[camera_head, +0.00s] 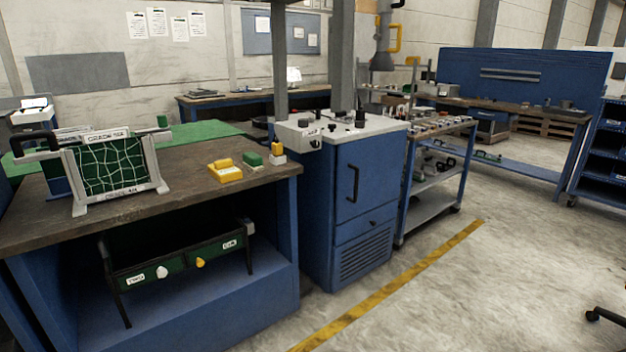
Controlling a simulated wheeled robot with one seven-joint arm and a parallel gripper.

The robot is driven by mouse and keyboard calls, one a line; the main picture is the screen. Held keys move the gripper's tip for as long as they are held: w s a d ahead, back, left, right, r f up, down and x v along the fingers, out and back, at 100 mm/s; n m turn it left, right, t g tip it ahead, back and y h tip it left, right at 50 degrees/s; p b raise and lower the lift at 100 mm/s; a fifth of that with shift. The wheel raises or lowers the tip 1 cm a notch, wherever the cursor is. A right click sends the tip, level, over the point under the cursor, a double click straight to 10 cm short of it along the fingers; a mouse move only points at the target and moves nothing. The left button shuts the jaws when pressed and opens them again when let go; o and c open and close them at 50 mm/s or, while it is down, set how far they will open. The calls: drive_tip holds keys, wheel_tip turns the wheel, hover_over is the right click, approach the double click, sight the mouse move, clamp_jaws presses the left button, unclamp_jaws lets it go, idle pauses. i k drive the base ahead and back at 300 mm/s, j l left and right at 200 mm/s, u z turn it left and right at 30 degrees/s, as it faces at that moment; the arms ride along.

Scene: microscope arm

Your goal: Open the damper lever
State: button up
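A grey vertical duct (383,32) hangs at the top centre, behind the blue cabinet, and ends in a darker lower part. A yellow lever-like handle (397,40) stands out on the duct's right side and looks like the damper lever. It is small here, and I cannot tell its exact position or whether the damper is open or shut. My gripper is not in view.
A blue cabinet (362,190) with a pale top stands in the middle, with a shelved cart (430,185) to its right. A brown-topped workbench (120,205) fills the left. Free floor (490,280) with a yellow line (400,285) lies at right.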

sight(377, 37)
drive_tip(key=i+j, duration=0.15)
drive_tip(key=i, duration=1.7)
drive_tip(key=i+j+z, duration=0.15)
drive_tip(key=i, duration=0.3)
drive_tip(key=i+j+z, duration=0.1)
drive_tip(key=i, duration=0.35)
